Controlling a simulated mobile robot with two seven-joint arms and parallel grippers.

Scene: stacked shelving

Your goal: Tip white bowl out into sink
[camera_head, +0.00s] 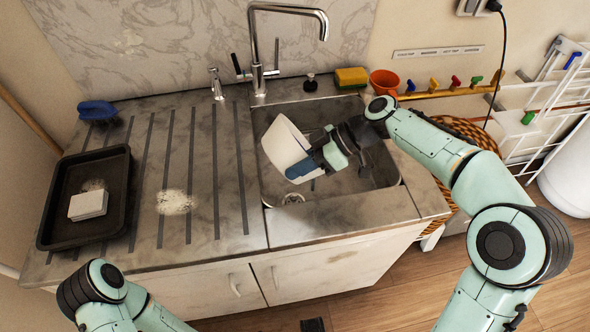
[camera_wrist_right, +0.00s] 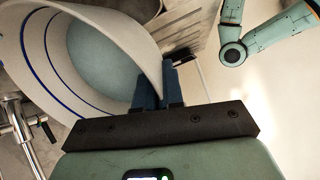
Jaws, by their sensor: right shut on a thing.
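The white bowl (camera_head: 284,143) is in my right gripper (camera_head: 311,165), tilted steeply on its side over the sink (camera_head: 374,162). In the right wrist view the bowl (camera_wrist_right: 150,62) shows its inside with blue rings, and a smooth grey-blue area fills its middle; I cannot tell if that is liquid or the bowl's base. The blue fingers of the right gripper (camera_wrist_right: 171,88) are shut on the bowl's rim. The sink's drain (camera_head: 293,198) shows just below the bowl. My left arm shows at the lower left of the head view, but its gripper is out of view.
A tall tap (camera_head: 258,60) stands behind the sink. A yellow-green sponge (camera_head: 351,78) and an orange cup (camera_head: 384,82) stand at the back right. A black tray (camera_head: 117,212) with a white block (camera_head: 88,205) lies on the left of the ridged drainboard. The drainboard's middle is mostly clear.

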